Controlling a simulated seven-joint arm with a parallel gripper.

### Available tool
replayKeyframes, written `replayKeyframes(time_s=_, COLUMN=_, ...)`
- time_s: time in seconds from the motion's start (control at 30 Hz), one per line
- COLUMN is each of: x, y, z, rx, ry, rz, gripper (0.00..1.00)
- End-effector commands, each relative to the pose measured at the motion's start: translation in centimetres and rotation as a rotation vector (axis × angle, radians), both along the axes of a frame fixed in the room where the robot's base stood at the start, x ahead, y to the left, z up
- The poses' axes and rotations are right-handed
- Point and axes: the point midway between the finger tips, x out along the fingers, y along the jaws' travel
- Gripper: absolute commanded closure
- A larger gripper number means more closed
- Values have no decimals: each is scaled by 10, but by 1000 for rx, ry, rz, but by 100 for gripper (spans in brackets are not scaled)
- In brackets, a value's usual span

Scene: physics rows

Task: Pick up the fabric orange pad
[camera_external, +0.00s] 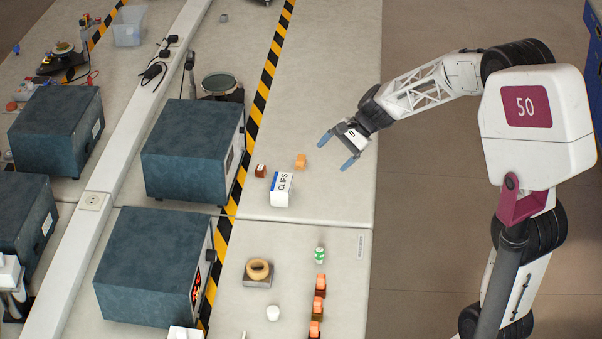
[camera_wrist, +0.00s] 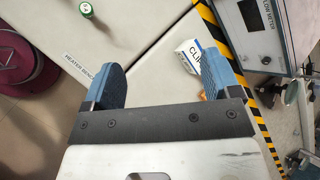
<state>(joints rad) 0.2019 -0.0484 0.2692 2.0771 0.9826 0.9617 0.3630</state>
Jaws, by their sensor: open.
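A small orange block (camera_external: 300,161), likely the orange pad, lies on the grey bench beyond the white CLIPS box (camera_external: 281,189). Its fabric texture is too small to make out. My gripper (camera_external: 337,152) is open and empty, above the bench to the right of the orange block and apart from it. In the wrist view my gripper (camera_wrist: 157,72) has its blue fingers wide apart. The CLIPS box (camera_wrist: 188,56) shows just left of the right finger, and a sliver of orange at that finger's edge is mostly hidden.
A small brown block (camera_external: 260,170) sits left of the orange one. Several orange-topped items (camera_external: 320,283) stand in a row nearer the camera, below a green-and-white can (camera_external: 320,254). Large blue-grey boxes (camera_external: 192,150) stand to the left. The bench right of the CLIPS box is clear.

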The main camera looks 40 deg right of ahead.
Motion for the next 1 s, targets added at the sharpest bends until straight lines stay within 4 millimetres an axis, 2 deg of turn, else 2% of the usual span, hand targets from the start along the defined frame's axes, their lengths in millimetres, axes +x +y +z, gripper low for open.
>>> replayKeyframes(time_s=0.1, x=29, y=-11, z=-16, rx=69, ry=34, rz=-85, gripper=17)
replayKeyframes(time_s=0.5, x=119, y=-55, z=-75, rx=303, ry=139, rz=-375, gripper=17)
replayKeyframes(time_s=0.8, x=179, y=-98, z=-131, rx=479, ry=214, rz=-594, gripper=17)
replayKeyframes(time_s=1.0, x=211, y=-130, z=-171, rx=592, ry=256, rz=-734, gripper=17)
